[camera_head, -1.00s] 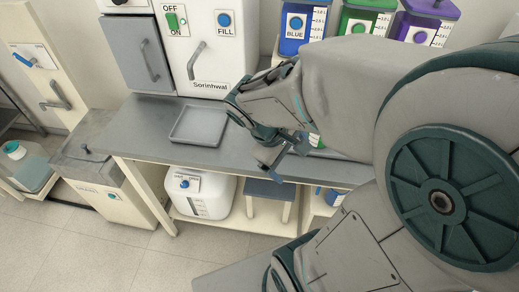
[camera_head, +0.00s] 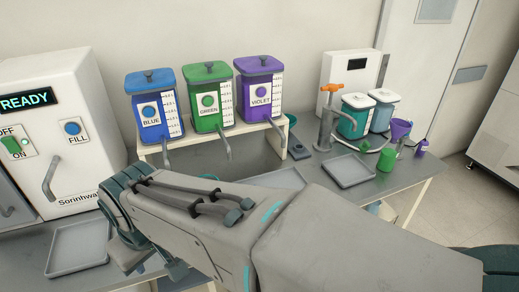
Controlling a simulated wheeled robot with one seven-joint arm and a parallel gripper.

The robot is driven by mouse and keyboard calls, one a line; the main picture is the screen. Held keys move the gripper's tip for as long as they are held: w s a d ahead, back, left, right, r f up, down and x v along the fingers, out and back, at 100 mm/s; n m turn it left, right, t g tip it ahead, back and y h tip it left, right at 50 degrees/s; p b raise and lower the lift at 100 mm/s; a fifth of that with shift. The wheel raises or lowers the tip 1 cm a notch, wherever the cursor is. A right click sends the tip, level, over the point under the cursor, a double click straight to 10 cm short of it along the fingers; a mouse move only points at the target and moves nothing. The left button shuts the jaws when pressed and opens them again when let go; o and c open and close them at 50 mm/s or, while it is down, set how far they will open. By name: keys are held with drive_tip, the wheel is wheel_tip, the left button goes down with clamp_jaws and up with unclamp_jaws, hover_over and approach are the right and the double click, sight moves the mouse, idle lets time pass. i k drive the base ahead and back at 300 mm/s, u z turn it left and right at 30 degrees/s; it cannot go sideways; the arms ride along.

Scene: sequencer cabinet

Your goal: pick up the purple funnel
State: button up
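Two purple items stand at the right end of the counter. The larger one (camera_head: 400,129) has a wide, cup-like top and is beside the lidded tubs. The smaller one (camera_head: 421,148) is near the counter's right edge. Both are small in view, and I cannot tell for sure which is the funnel. My gripper (camera_head: 150,265) is at the lower left, over the counter, far from both purple items. Its fingers are mostly hidden behind my arm, so I cannot tell whether it is open.
Blue (camera_head: 152,108), green (camera_head: 209,100) and violet (camera_head: 260,90) dispensers stand on a raised shelf. A tap (camera_head: 328,120), a grey tray (camera_head: 349,171), a green item (camera_head: 386,161) and lidded tubs (camera_head: 353,116) crowd the right. Another tray (camera_head: 78,246) lies left.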

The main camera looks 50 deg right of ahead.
sight(399, 128)
drive_tip(key=z, duration=2.95)
